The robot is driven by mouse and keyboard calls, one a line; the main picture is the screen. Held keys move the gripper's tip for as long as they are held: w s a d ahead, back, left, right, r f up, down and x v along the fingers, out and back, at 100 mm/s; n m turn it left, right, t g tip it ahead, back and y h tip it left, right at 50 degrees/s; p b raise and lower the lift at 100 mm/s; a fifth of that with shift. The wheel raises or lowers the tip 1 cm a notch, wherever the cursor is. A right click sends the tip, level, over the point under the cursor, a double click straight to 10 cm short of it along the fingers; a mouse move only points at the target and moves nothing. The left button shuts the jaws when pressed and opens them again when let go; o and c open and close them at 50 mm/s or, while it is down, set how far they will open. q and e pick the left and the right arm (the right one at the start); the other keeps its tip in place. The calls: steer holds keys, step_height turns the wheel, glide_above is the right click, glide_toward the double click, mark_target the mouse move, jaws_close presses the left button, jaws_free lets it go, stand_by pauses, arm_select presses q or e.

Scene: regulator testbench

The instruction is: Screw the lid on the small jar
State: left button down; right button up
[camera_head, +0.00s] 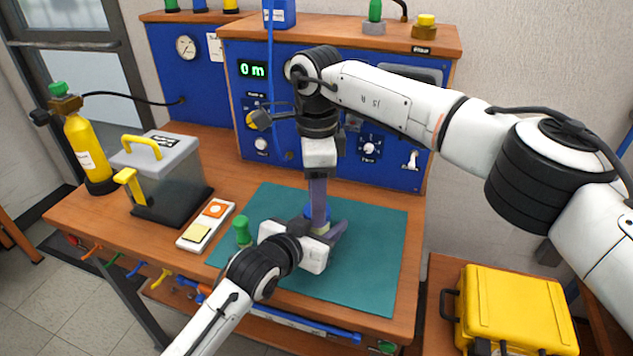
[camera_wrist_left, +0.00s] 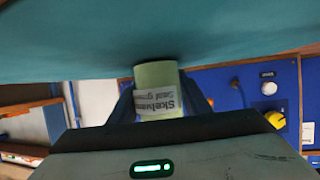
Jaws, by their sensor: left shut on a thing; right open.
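The small jar (camera_wrist_left: 157,88) is pale green with a white printed label and stands on the teal mat. In the head view only a little of the pale jar (camera_head: 321,230) shows, with the blue lid (camera_head: 312,213) at its top. My left gripper (camera_head: 324,227) comes in low from the front left and is shut on the jar's sides. My right gripper (camera_head: 319,206) points straight down from above, its fingers open at the lid. Whether its fingers touch the lid, and how the lid sits on the jar, I cannot tell.
The teal mat (camera_head: 379,255) has free room right of the jar. A grey case (camera_head: 165,170) is farther left. The blue instrument panel (camera_head: 400,173) rises behind.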

steer(key=shift+f, duration=0.45)
steer(key=shift+c, duration=0.2)
steer(key=c, duration=0.8)
steer(key=shift+m, duration=0.9)
steer(key=o, duration=1.1)
steer(key=shift+s, duration=0.1)
arm_select(q)
steer(key=shift+f, duration=0.1)
arm_select(e)
steer(key=shift+a+r, duration=0.1)
steer(key=shift+r, duration=2.3)
steer(key=shift+f, duration=0.1)
